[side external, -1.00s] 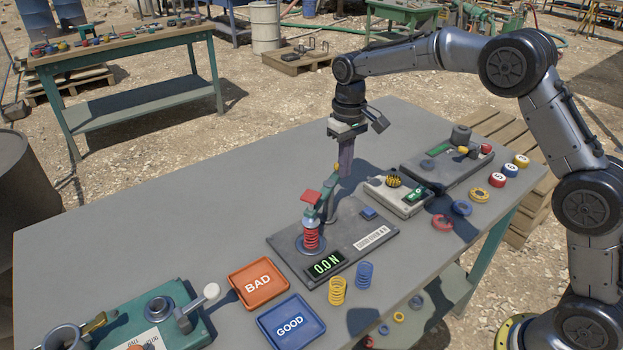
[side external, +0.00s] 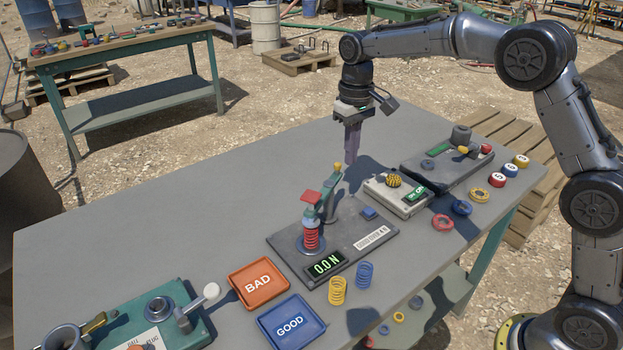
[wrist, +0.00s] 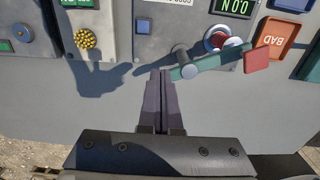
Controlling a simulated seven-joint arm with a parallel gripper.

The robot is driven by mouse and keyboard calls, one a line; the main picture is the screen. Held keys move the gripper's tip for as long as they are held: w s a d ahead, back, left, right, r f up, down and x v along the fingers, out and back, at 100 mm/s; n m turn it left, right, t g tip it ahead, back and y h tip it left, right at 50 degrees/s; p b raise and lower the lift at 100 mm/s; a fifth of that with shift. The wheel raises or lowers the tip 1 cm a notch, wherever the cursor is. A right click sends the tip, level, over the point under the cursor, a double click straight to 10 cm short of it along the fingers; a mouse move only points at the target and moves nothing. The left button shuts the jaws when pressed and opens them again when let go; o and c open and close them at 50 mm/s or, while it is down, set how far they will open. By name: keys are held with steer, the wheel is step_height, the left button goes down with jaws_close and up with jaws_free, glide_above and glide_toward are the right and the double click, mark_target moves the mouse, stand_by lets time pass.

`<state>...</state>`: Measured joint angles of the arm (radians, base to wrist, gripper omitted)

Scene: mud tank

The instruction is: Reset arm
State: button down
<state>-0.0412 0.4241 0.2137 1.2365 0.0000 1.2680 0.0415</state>
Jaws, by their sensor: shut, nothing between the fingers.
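My gripper (side external: 350,158) is shut and empty, pointing down above the table behind the spring tester (side external: 286,242). It also shows in the wrist view (wrist: 163,74), with its fingers together. The tester's green lever (side external: 326,200) has a yellow knob and a red pad (side external: 312,196), and stands near the fingertips but looks apart from them. A red spring (side external: 311,236) sits under the lever. The tester's display (side external: 326,263) reads 0.0 N.
An orange BAD tray (side external: 237,291) and blue GOOD tray (side external: 267,337) lie in front. A yellow spring (side external: 338,291) and blue spring (side external: 364,275) stand beside the tester. The table's back left is clear.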

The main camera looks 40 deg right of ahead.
steer(key=shift+r, duration=1.55)
steer(key=s+r+t, duration=0.2)
steer(key=s+r, duration=0.3)
steer(key=r, duration=0.4)
steer(key=s+d+r+t, duration=0.1)
steer(key=s+r, duration=0.1)
steer(key=s, duration=0.4)
steer(key=s+d+r+t, duration=0.1)
steer(key=s+r, duration=0.2)
steer(key=s, duration=0.4)
steer(key=s+f+t, duration=0.1)
steer(key=s+f, duration=1.1)
steer(key=s, duration=0.3)
steer(key=shift+t, duration=0.3)
steer(key=shift+r, duration=0.1)
